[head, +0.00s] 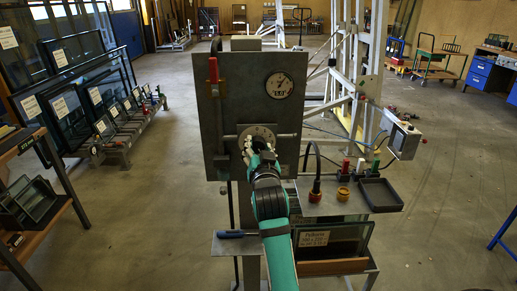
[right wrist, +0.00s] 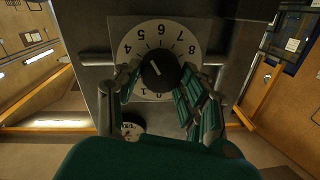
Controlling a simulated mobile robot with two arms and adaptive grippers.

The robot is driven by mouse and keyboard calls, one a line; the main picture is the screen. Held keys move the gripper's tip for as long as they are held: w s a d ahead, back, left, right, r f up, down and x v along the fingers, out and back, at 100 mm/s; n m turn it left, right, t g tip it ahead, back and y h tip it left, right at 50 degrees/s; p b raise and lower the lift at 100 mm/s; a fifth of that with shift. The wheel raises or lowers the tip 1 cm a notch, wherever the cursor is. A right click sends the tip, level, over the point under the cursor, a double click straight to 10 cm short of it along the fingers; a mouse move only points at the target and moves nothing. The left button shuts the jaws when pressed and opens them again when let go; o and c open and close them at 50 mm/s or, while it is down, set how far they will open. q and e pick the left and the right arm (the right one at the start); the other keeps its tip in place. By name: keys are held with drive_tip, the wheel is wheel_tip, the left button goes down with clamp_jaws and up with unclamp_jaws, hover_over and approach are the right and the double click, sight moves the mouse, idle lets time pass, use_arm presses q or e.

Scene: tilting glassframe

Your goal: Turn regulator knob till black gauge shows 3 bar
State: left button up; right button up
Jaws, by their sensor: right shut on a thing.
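The regulator knob (right wrist: 161,74) is black with a white mark and sits on a white numbered dial (right wrist: 187,41), upside down in the right wrist view. The mark points to the upper left, roughly toward 4 or 5. The dial also shows on the grey panel in the head view (head: 257,132). My right gripper (head: 257,147) is shut on the knob, its fingers on either side. My left gripper is out of view.
The grey panel (head: 236,107) stands on a post. A red-handled lever (head: 213,70) is at its left edge. Below right is a shelf with a black tray (head: 380,194) and fittings. Glass frames (head: 70,115) stand on racks at left. The floor between is open.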

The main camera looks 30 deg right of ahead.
drive_tip(key=shift+r+n+p, duration=0.2)
drive_tip(key=shift+n+p, duration=0.3)
drive_tip(key=shift+p, duration=0.4)
drive_tip(key=n+p, duration=0.4)
drive_tip(key=shift+r+p, duration=0.15)
drive_tip(key=shift+p, duration=0.15)
drive_tip(key=n+p, duration=0.2)
drive_tip(key=n, duration=0.1)
drive_tip(key=shift+a+g+p, duration=0.1)
drive_tip(key=shift+g+p, duration=0.2)
drive_tip(key=shift+p, duration=0.1)
drive_tip(key=shift+w+n+p, duration=0.1)
drive_tip(key=shift+n+p, duration=0.8)
drive_tip(key=shift+n, duration=0.7)
drive_tip(key=o, duration=1.2)
drive_tip(key=shift+f, duration=0.25)
drive_tip(key=shift+c, duration=0.2)
